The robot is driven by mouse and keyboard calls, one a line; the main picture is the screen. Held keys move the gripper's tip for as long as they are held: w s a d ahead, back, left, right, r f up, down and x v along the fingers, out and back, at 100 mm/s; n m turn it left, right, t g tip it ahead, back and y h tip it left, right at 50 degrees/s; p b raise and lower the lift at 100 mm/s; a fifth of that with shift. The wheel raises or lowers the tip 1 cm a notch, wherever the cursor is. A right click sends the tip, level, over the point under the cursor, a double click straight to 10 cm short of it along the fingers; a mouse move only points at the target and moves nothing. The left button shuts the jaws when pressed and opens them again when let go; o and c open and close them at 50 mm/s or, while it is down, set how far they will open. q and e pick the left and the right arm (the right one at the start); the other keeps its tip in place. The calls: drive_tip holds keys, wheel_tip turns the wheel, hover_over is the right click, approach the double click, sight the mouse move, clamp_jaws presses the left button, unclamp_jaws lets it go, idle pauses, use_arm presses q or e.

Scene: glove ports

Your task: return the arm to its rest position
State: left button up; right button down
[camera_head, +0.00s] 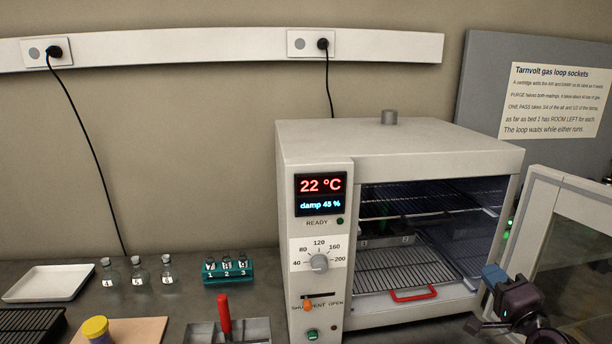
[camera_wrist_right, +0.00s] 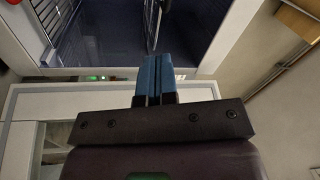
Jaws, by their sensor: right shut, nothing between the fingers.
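My right gripper (camera_head: 492,277) is at the lower right of the head view, in front of the right edge of the white oven (camera_head: 420,147). Its blue fingers also show in the right wrist view (camera_wrist_right: 154,80), pressed together with nothing between them. The oven's front is open, and wire shelves (camera_head: 395,272) show inside. A glass-panelled frame (camera_head: 575,250) stands just right of my right gripper; I cannot tell whether they touch. My left gripper is not in view.
A red handle (camera_head: 413,294) lies at the oven's front opening. A teal rack (camera_head: 228,271) of vials, small flasks (camera_head: 138,272), a white tray (camera_head: 48,283) and a yellow-capped jar (camera_head: 96,328) stand on the bench to the left. A notice (camera_head: 556,101) hangs at the right.

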drive_tip(key=s+a+f+n+g+h, duration=0.1)
drive_tip(key=s+a+f+n+g, duration=0.3)
drive_tip(key=s+f, duration=0.8)
drive_tip(key=s+a+f+n+g+h, duration=0.1)
drive_tip(key=s+a+f+n+g, duration=0.3)
drive_tip(key=s+a+f+n, duration=0.5)
drive_tip(key=s+f+n, duration=0.1)
drive_tip(key=s+f, duration=0.2)
drive_tip(key=f, duration=0.3)
drive_tip(key=shift+s+a+f, duration=0.15)
drive_tip(key=shift+f, duration=0.2)
